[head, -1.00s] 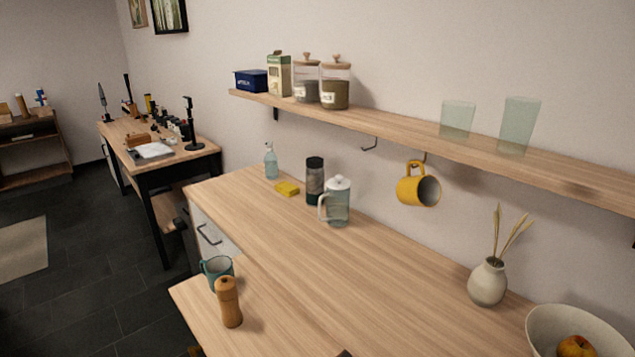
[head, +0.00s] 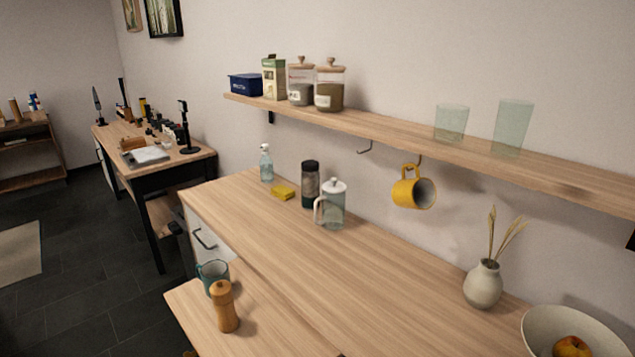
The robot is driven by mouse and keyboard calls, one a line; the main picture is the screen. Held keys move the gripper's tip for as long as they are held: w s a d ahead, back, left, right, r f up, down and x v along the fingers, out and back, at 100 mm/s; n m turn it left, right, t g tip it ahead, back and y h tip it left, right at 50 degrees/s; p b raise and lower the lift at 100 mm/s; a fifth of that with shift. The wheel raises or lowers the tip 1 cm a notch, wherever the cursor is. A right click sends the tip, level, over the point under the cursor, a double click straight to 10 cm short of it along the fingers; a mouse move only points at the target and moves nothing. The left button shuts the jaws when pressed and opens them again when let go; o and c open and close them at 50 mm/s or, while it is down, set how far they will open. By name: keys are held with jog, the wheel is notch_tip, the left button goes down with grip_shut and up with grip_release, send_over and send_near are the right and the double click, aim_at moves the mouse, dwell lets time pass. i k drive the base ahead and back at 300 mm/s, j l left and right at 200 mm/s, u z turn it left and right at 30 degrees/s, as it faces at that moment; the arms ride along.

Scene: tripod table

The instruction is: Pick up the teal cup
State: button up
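The teal cup (head: 213,274) stands upright near the left edge of the wooden counter's front part, its handle on the left. A wooden pepper mill (head: 225,308) stands just in front of it and hides part of its lower side. My gripper does not show in the head view, apart from perhaps a small dark bit at the bottom edge that I cannot make out.
The wooden counter (head: 290,270) is mostly clear in the middle. A glass pitcher (head: 333,208), a dark canister (head: 310,186) and a yellow sponge (head: 283,192) stand behind. A yellow mug (head: 413,190) hangs under the shelf. A vase (head: 483,285) and bowl (head: 570,335) are at right.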

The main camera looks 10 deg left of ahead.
aim_at(212, 271)
jog(key=j+u, duration=0.15)
jog(key=j, duration=1.1)
jog(key=i+j+u, duration=0.1)
jog(key=j, duration=1.15)
jog(key=i+j+u, duration=0.1)
jog(key=i+j, duration=0.25)
jog(key=i, duration=0.15)
jog(key=i+j+u, duration=0.1)
jog(key=i+j, duration=0.2)
jog(key=i, duration=0.25)
